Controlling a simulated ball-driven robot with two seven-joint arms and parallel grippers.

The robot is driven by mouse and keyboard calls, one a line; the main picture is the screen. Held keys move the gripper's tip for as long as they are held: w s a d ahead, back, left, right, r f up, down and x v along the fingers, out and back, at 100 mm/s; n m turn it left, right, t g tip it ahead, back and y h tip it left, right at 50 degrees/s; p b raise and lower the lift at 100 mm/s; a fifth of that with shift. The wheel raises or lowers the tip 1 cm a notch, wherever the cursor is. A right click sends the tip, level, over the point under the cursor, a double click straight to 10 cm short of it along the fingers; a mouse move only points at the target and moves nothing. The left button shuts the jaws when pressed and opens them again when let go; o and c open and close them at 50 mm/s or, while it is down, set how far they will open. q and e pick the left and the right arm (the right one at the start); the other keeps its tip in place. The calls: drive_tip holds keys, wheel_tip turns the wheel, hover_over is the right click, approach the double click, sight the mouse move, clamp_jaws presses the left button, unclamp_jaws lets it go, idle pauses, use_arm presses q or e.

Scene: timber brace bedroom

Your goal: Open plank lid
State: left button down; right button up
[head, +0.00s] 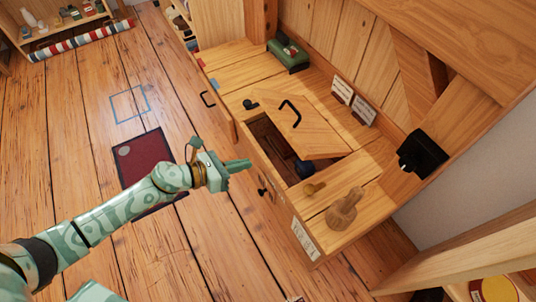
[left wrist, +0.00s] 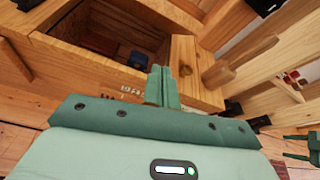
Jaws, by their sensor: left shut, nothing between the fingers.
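The plank lid (head: 318,138) with a black bar handle (head: 290,112) sits tilted and askew over a box opening (head: 263,135) in the wooden bench. Its near side is raised, and the dark inside shows below it. A dark blue round thing (head: 304,169) lies inside, partly hidden by the lid; the opening also shows in the left wrist view (left wrist: 95,42). My left gripper (head: 246,164) is shut and empty, just in front of the bench and apart from the handle. In the left wrist view its fingers (left wrist: 161,72) are together. A small green forked part at the right edge may be my right gripper (left wrist: 300,146).
A green object (head: 288,56) stands on the bench's far end. A dark red mat (head: 140,160) lies on the floor, which is mostly clear.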

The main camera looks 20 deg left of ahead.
use_arm(q)
drive_tip(key=w+d+f, duration=0.1)
drive_tip(key=w, duration=0.1)
drive_tip(key=w+d+f+m+b, duration=0.1)
drive_tip(key=w+d, duration=0.1)
drive_tip(key=w, duration=0.1)
drive_tip(key=w+d+f+m+y+b, duration=0.1)
drive_tip(key=w+d, duration=0.1)
drive_tip(key=w, duration=0.1)
drive_tip(key=shift+w+d+f, duration=0.1)
drive_tip(key=shift+w+f, duration=0.1)
drive_tip(key=shift+f, duration=0.1)
drive_tip(key=r, duration=0.1)
drive_tip(key=w+d+r+p, duration=0.1)
drive_tip(key=r, duration=0.1)
drive_tip(key=shift+w, duration=0.2)
use_arm(e)
drive_tip(key=shift+w+a+r+t, duration=0.1)
drive_tip(key=shift+w+a+t, duration=0.2)
drive_tip(key=shift+w+a, duration=0.35)
use_arm(q)
drive_tip(key=shift+r+p, duration=0.1)
drive_tip(key=shift+p, duration=0.2)
use_arm(e)
drive_tip(key=shift+r, duration=0.15)
